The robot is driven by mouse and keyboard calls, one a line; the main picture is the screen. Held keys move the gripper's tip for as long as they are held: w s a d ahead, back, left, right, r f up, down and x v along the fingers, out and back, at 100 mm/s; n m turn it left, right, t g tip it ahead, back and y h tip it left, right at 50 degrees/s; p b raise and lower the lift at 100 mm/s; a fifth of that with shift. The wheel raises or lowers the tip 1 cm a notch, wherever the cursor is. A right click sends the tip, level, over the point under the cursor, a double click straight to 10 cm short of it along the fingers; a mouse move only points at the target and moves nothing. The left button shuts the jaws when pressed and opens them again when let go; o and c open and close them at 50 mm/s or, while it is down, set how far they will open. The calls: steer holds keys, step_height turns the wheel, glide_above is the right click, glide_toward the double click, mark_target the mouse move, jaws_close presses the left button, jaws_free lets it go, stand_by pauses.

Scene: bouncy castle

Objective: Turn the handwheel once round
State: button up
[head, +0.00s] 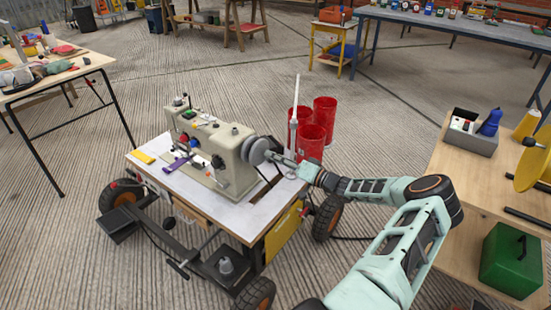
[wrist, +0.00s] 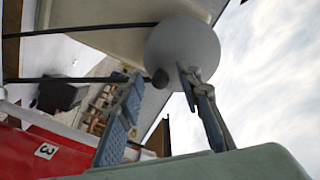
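The sewing machine (head: 215,145) is cream-coloured and stands on a white-topped wheeled table. Its grey handwheel (head: 257,151) is on the right end of the machine. In the wrist view the handwheel (wrist: 185,48) is a pale round disc just beyond my fingertips. A small dark knob (wrist: 160,78) shows at the wheel's lower left edge, between my two fingers. My gripper (wrist: 161,76) is open, with a finger on each side of the knob and gaps visible. In the head view my gripper (head: 283,161) reaches the wheel from the right.
A white thread stand (head: 294,125) rises close behind my gripper. Red bins (head: 311,137) stand behind the table. A purple item (head: 178,163) and a yellow block (head: 143,157) lie on the white tabletop (head: 222,205). A wooden bench (head: 470,185) is at the right.

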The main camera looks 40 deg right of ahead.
steer(key=shift+s, duration=0.1)
steer(key=v, duration=1.2)
